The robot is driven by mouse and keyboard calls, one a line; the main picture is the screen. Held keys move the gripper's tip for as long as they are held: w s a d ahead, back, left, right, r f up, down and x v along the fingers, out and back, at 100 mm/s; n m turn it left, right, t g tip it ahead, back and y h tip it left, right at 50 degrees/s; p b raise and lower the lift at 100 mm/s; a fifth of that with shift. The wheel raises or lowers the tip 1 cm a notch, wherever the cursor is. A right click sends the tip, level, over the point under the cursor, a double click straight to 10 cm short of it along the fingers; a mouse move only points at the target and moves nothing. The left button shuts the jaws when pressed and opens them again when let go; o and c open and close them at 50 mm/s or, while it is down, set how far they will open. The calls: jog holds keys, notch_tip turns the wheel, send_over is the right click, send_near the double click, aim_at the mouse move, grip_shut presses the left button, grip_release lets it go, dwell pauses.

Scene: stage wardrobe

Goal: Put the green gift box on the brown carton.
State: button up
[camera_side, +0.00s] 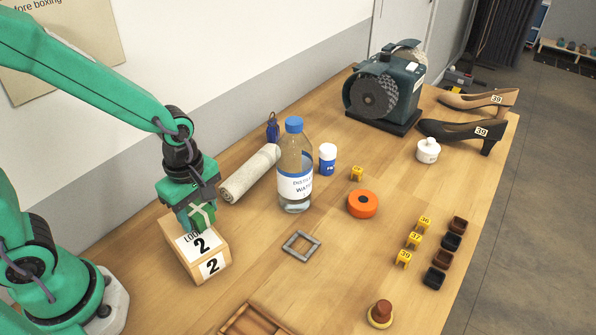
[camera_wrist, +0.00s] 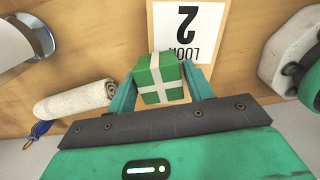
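The green gift box (camera_wrist: 160,77), with pale ribbon bands, is between the two fingers of my gripper (camera_wrist: 160,88) in the wrist view. The fingers appear to press on both its sides. In the side view the gift box (camera_side: 203,215) shows just below my gripper (camera_side: 196,212), over the back part of the brown carton (camera_side: 188,262). The carton bears white "LOOK 2" labels on its top and front. Whether the gift box touches the carton's top I cannot tell. In the wrist view the carton (camera_wrist: 150,30) lies behind the gift box.
A grey square frame (camera_side: 301,245) and a wooden tray (camera_side: 250,320) lie nearer the front. An orange tape roll (camera_side: 362,204) lies further right.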

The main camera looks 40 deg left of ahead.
aim_at(196, 209)
jog(key=shift+o, duration=0.8)
jog(key=shift+r, duration=0.2)
notch_tip(196, 209, up, 12)
jog(key=shift+a, duration=0.1)
dwell(0.7)
jog(key=s+a+r+m+t, duration=0.4)
jog(key=a+m+t, duration=0.1)
jog(key=m, duration=1.3)
jog(key=shift+s+a+r+t, duration=0.3)
jog(key=shift+a+r, duration=0.1)
